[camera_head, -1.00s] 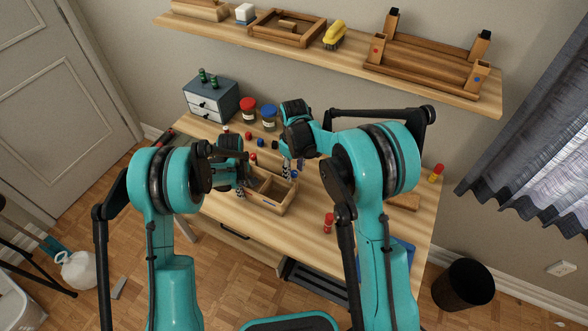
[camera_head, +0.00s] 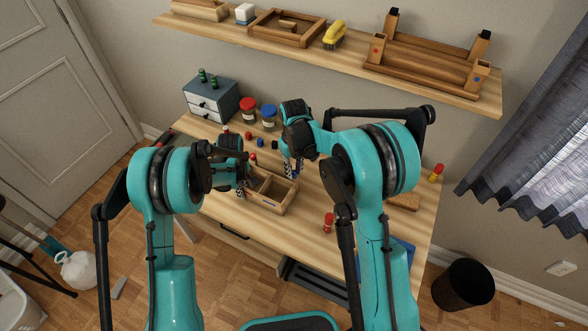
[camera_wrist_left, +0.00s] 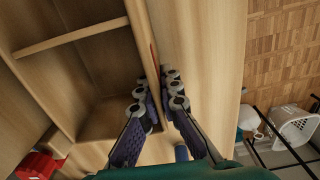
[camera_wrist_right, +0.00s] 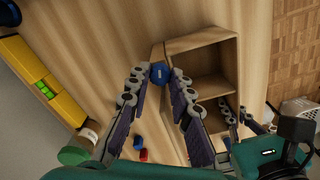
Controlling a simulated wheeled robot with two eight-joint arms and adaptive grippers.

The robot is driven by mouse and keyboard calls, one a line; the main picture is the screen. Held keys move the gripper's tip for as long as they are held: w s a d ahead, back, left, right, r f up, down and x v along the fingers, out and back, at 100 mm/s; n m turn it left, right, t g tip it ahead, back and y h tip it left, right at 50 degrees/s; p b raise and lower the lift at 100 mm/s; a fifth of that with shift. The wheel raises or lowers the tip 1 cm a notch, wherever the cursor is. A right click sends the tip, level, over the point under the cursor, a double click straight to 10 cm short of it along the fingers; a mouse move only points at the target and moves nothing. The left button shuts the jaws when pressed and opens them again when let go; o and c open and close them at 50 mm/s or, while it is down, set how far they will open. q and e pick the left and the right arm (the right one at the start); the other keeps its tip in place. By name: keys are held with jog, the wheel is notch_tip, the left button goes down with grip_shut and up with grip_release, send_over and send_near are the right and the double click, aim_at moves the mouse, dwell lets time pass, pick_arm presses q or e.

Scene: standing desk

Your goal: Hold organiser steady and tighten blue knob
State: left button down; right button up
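The organiser (camera_head: 279,207) is a light wooden box with open compartments near the desk's front edge. My left gripper (camera_head: 241,189) is at its left end. In the left wrist view its fingers (camera_wrist_left: 156,82) straddle a side wall of the organiser (camera_wrist_left: 72,38), one on the compartment side, one outside, and look closed on it. The blue knob (camera_wrist_right: 158,73) is at a corner of the organiser (camera_wrist_right: 205,42) in the right wrist view. My right gripper (camera_wrist_right: 160,76) has a fingertip on each side of the knob, apparently touching. In the head view my right gripper (camera_head: 293,167) points down there.
Red-lidded and blue-lidded jars (camera_head: 269,112) and a grey drawer unit (camera_head: 211,98) stand at the back. Small red, blue and black pieces lie behind the organiser. A red bottle (camera_head: 328,223) stands to its right. A shelf (camera_head: 350,60) hangs above.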

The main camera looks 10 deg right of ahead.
aim_at(294, 172)
jog(key=o, duration=0.4)
jog(key=shift+r, duration=0.1)
notch_tip(294, 172, up, 12)
jog(key=shift+f, duration=0.1)
dwell(0.4)
